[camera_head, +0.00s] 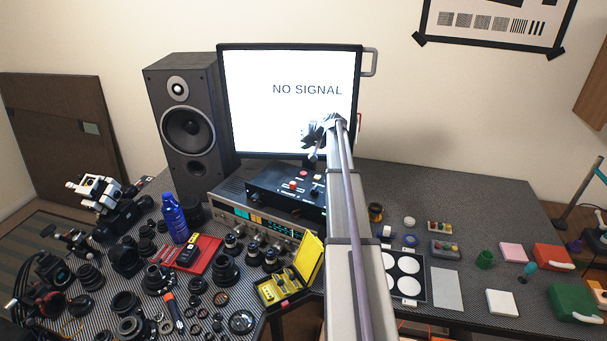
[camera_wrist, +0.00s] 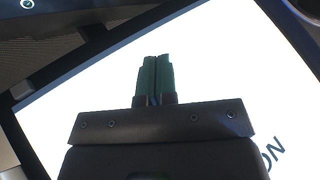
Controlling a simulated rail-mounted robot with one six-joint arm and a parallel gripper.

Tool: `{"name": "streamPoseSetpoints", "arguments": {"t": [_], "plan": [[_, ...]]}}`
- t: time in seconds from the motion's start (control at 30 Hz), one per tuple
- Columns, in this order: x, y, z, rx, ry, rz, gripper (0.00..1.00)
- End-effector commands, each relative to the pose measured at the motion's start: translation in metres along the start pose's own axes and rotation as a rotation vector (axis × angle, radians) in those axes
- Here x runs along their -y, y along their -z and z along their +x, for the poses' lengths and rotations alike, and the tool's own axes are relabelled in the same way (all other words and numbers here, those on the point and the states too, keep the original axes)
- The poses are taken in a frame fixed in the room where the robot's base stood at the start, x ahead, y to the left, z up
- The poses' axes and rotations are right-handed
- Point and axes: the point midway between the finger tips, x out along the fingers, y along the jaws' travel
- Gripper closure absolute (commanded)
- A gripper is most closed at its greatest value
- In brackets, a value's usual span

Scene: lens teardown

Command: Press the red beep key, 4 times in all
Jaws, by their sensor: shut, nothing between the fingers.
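A black control box (camera_head: 270,190) sits on top of a silver receiver, in front of the monitor. A red key (camera_head: 292,185) shows on its top among small knobs and other keys; I cannot read any label to tell whether it is the beep key. My gripper (camera_head: 314,157) is in front of the lower right of the monitor screen, above and behind the box, and apart from the red key. In the wrist view my gripper (camera_wrist: 155,58) has its two green fingers together, with nothing between them. The red key does not show in the wrist view.
The monitor (camera_head: 250,110) reads "NO SIGNAL" and stands close behind my gripper. A tall speaker (camera_head: 188,165) is to its left. Lenses and tools crowd the left table.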

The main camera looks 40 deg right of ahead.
Motion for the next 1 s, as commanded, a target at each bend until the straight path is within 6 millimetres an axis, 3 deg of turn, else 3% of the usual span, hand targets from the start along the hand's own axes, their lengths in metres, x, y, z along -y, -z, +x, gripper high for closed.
{"name": "streamPoseSetpoints", "arguments": {"t": [0.23, 0.7, 1.0], "plan": [[-0.010, -0.010, 0.013, 0.000, -0.001, 0.000, 1.00], [-0.043, -0.043, 0.059, 0.000, -0.001, 0.001, 1.00], [-0.045, -0.045, 0.061, 0.000, -0.001, 0.001, 1.00]]}}
